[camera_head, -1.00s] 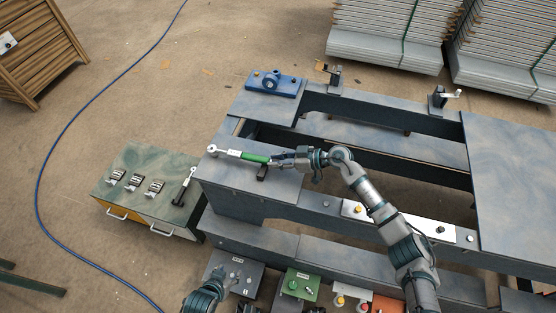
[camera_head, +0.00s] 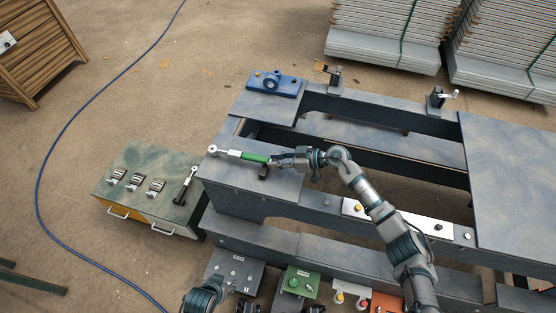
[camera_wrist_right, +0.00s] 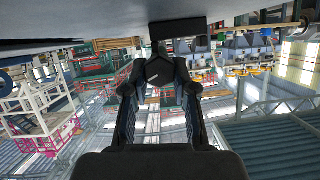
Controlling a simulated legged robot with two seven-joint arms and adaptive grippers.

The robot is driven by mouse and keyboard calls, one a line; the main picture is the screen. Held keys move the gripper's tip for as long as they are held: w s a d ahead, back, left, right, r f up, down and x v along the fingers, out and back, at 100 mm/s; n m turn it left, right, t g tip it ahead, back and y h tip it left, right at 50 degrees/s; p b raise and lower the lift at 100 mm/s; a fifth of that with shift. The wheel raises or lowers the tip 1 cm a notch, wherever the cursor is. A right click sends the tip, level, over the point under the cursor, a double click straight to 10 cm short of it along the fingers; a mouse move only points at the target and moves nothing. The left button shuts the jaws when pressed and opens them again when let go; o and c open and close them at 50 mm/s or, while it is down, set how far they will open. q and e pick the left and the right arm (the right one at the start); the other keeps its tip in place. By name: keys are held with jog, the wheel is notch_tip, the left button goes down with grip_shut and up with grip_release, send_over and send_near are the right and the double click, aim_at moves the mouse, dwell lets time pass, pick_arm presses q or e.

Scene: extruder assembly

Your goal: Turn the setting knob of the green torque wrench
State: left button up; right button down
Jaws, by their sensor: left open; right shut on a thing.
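The green torque wrench (camera_head: 252,157) lies across the near-left corner of the blue-grey workbench frame, its ring head pointing left. Its right end, where the setting knob would be, meets my right gripper (camera_head: 274,161) and is hidden by it in the head view. In the right wrist view my right gripper (camera_wrist_right: 160,82) is shut on a dark rounded part, taken to be the knob; marks on it are too small to read.
A small dark block (camera_head: 263,173) stands by the wrench. A second, black-handled wrench (camera_head: 186,186) lies on the low cabinet (camera_head: 150,207) at left. Coloured boxes, including a green one (camera_head: 298,282), line the front. A blue fixture (camera_head: 273,83) sits behind.

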jog(key=shift+a, duration=0.15)
jog(key=shift+d+r, duration=0.1)
jog(key=shift+d, duration=0.25)
jog(key=c, duration=1.1)
grip_release()
jog(key=shift+o, duration=1)
jog(key=shift+a, duration=0.25)
jog(key=v, duration=1.2)
jog(key=shift+d, duration=0.1)
